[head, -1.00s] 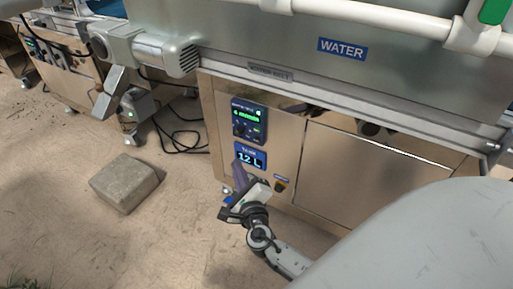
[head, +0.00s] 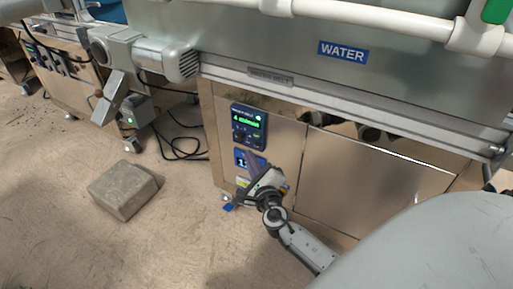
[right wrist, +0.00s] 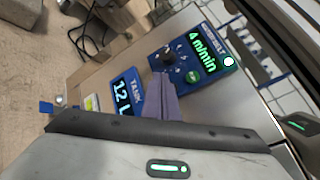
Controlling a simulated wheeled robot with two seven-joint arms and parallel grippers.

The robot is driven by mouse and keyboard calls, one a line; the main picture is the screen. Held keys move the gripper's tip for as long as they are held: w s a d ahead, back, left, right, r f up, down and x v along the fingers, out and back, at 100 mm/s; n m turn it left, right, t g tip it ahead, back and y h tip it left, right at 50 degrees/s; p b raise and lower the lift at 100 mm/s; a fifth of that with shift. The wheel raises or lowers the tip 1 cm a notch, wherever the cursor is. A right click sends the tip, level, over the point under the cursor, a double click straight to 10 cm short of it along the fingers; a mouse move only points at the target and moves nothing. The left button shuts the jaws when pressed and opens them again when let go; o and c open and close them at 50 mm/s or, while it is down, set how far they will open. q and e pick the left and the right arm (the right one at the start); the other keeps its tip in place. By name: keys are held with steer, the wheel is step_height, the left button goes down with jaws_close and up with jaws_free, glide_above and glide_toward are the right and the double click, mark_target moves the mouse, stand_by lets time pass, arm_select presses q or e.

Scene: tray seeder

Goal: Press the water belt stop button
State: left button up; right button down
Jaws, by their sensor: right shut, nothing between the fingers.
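The water belt panel (head: 249,127) is a dark blue box on the metal cabinet below the WATER sign (head: 343,51). In the right wrist view the belt panel (right wrist: 196,55) shows a green "4 m/min" display, a dark knob (right wrist: 166,57), a green button (right wrist: 193,77) and a lit white spot at one corner. No red stop button is readable; the purple fingers hide part of the panel. My right gripper (head: 251,155) is shut and empty, its tips near the panel's lower edge; it also shows in the right wrist view (right wrist: 160,80). Contact cannot be told. My left gripper is out of view.
A blue tank display (right wrist: 124,92) reading 12 L sits just below the belt panel, partly covered by my right gripper in the head view. A grey stone block (head: 125,190) lies on the floor at left. Cables (head: 180,150) lie beside the cabinet.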

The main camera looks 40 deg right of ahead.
steer(key=shift+w+d, duration=0.25)
steer(key=shift+d, duration=0.35)
stand_by(1.6)
steer(key=shift+w+d, duration=0.2)
steer(key=shift+d, duration=0.15)
steer(key=shift+w+d, duration=0.1)
steer(key=shift+d, duration=0.25)
stand_by(0.6)
stand_by(0.3)
steer(key=shift+s+a+p, duration=0.3)
steer(key=shift+a, duration=0.4)
steer(key=a, duration=0.1)
steer(key=s+a+p, duration=0.1)
steer(key=a, duration=0.1)
steer(key=s+a, duration=0.1)
steer(key=shift+a, duration=0.35)
